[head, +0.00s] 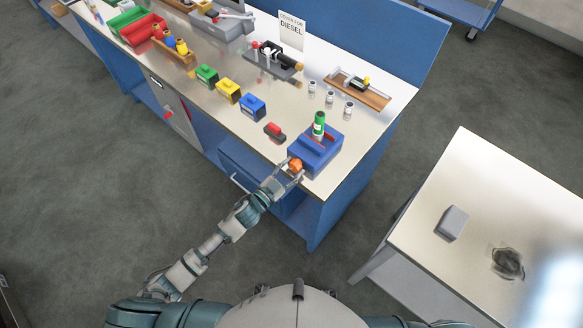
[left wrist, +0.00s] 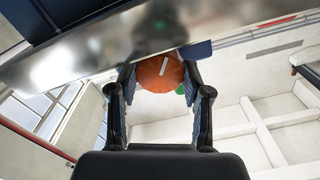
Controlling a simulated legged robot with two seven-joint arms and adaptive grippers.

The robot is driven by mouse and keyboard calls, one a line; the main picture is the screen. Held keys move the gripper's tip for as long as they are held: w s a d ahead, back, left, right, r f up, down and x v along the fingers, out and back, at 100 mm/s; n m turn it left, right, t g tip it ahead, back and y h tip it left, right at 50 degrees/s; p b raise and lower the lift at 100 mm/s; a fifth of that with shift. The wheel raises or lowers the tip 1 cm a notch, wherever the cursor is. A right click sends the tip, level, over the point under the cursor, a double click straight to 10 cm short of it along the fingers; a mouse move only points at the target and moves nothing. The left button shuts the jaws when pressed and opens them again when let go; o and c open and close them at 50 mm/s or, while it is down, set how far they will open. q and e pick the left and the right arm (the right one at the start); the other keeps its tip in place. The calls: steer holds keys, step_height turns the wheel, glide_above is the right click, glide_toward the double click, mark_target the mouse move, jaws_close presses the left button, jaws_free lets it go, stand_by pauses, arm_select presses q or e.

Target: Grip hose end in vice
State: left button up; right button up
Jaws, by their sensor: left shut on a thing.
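The blue vice (head: 325,155) stands at the near right corner of the long workbench. A green cylindrical hose end (head: 319,124) stands upright in the top of the vice, at its red jaw strips. Whether the jaws press on it I cannot tell. An orange knob (head: 295,165) sits on the vice's front left side. My left gripper (head: 291,169) is shut on this knob. In the left wrist view the round orange knob (left wrist: 160,72), with a white mark, lies between the two fingers of my left gripper (left wrist: 159,88). My right gripper is not in view.
A red and black block (head: 275,131) lies left of the vice. Green, yellow and blue boxes (head: 228,91) stand farther left. Several small white jars (head: 330,97) and a wooden tray (head: 372,96) are behind. A separate table (head: 480,200) is at right, with floor between.

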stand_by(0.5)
arm_select(q)
steer(key=o, duration=1.2)
steer(key=shift+c, duration=0.2)
steer(key=v, duration=1.2)
steer(key=shift+f, duration=0.1)
